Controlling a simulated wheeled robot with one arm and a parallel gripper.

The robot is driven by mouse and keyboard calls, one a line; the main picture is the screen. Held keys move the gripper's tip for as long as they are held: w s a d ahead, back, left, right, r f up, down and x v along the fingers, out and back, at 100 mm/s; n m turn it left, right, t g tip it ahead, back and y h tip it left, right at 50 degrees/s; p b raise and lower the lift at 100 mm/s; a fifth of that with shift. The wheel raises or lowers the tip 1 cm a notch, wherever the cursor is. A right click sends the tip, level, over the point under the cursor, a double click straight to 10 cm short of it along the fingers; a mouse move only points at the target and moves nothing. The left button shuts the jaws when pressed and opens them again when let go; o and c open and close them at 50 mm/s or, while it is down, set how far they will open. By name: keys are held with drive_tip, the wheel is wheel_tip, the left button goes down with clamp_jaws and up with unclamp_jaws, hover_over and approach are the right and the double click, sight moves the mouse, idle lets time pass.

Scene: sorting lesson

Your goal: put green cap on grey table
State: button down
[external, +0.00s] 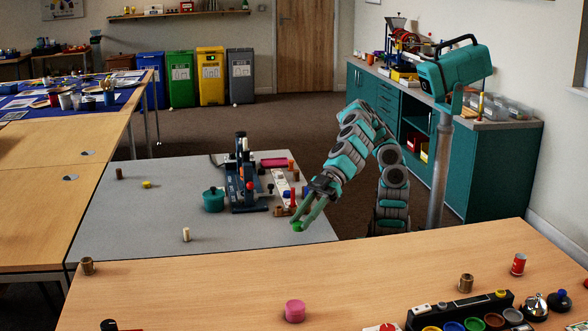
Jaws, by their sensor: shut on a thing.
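My gripper (301,221) is shut on a small green cap (297,227), which shows at the tips of its green fingers. In the external view they are over the front right part of the grey table (130,228). The cap looks close to the tabletop, but I cannot tell whether it touches it. The fingers hide part of the cap.
A dark blue press-like device (243,185) and a teal pot (213,200) stand on the grey table, with a white strip of small parts (281,183) to the right. A cream peg (186,234) stands near the front. A wooden table (225,295) adjoins in front.

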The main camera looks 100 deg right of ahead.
drive_tip(key=shift+w+r, duration=0.15)
drive_tip(key=shift+w, duration=0.15)
drive_tip(key=s+a+f+n+g+y, duration=0.1)
drive_tip(key=s+f+n+g, duration=0.1)
drive_tip(key=s, duration=0.6)
drive_tip(key=s+a+f+n+g+y, duration=0.1)
drive_tip(key=s+a+f+n+g, duration=0.1)
drive_tip(key=s, duration=0.6)
drive_tip(key=s+a+f+n+g+y, duration=0.2)
drive_tip(key=s+f+n, duration=0.1)
drive_tip(key=s, duration=0.6)
drive_tip(key=shift+a+f, duration=0.2)
drive_tip(key=shift+a, duration=0.05)
hover_over(391, 312)
drive_tip(key=s+d, duration=0.1)
drive_tip(key=d, duration=0.3)
drive_tip(key=shift+s+f, duration=0.2)
drive_tip(key=shift+f, duration=0.55)
drive_tip(key=shift+f+b, duration=1.1)
drive_tip(key=shift+f, duration=0.65)
drive_tip(key=shift+w+f, duration=0.1)
drive_tip(key=shift+f, duration=0.05)
drive_tip(key=c, duration=0.6)
unclamp_jaws()
